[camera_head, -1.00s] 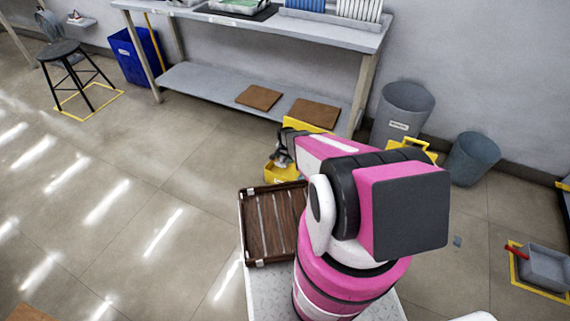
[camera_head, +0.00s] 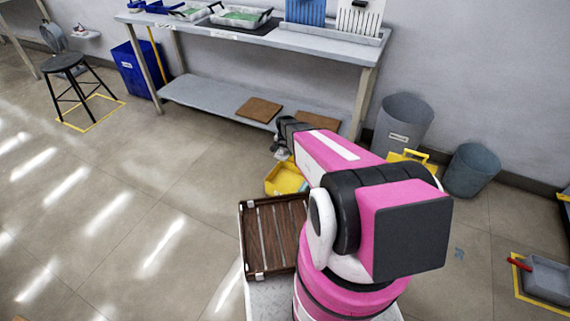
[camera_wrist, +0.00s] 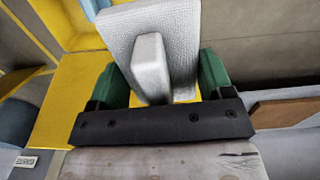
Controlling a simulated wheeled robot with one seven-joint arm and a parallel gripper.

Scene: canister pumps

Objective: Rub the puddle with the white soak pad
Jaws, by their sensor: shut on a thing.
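In the wrist view my gripper (camera_wrist: 160,75) has its green fingers on either side of the white soak pad's (camera_wrist: 186,28) raised grip. The pad is a pale, textured slab, held tilted. In the head view my gripper (camera_head: 284,145) is a dark shape above a yellow tub (camera_head: 286,180), partly behind my pink arm; the pad is hard to make out there. I cannot make out a puddle for certain.
A grey workbench (camera_head: 240,38) with a low shelf (camera_head: 205,98) stands behind. Grey bins (camera_head: 402,122) (camera_head: 470,170) are at the right, with a dustpan (camera_head: 547,280). A slatted brown tray (camera_head: 272,270) is beside my arm. The floor at the left is clear, apart from a stool (camera_head: 70,65).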

